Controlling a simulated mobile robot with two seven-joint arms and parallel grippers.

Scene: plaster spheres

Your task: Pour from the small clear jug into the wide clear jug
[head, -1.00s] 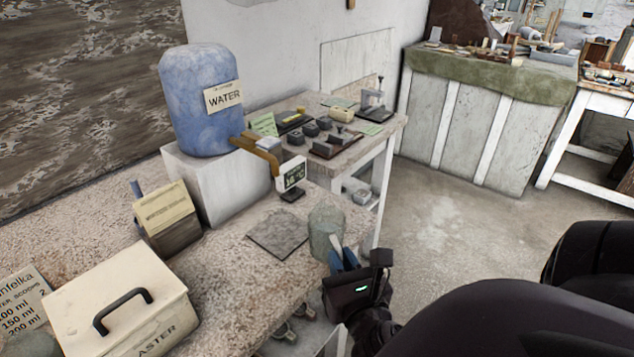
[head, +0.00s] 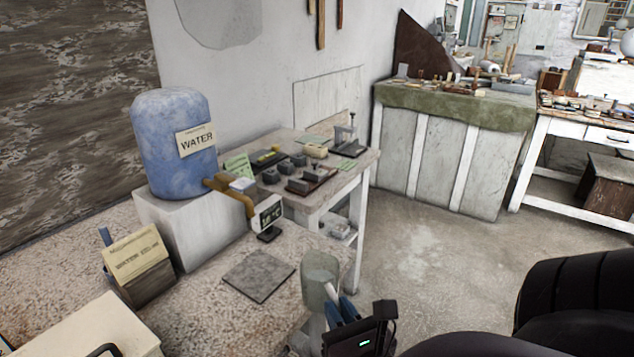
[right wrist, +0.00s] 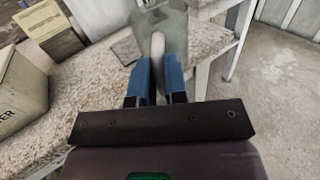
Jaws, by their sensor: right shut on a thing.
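A clear, grey-green jug (head: 320,279) is at the right edge of the speckled worktop, and it appears upright. I take it for the small clear jug; it also shows in the right wrist view (right wrist: 173,28). My right gripper (head: 340,308) is shut on it, with its blue fingers on either side of a pale part that looks like the handle (right wrist: 158,46). I cannot tell whether the jug touches the worktop or what is in it. No second jug is clearly in view, so the wide clear jug does not show. My left gripper is out of view.
A grey square slab (head: 259,275) lies bare on the worktop (head: 205,318). Behind it are a small display (head: 267,217) and a blue water barrel (head: 174,143) with a brown tap (head: 232,195). A box (head: 140,265) and a cream bin (head: 95,330) stand left.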

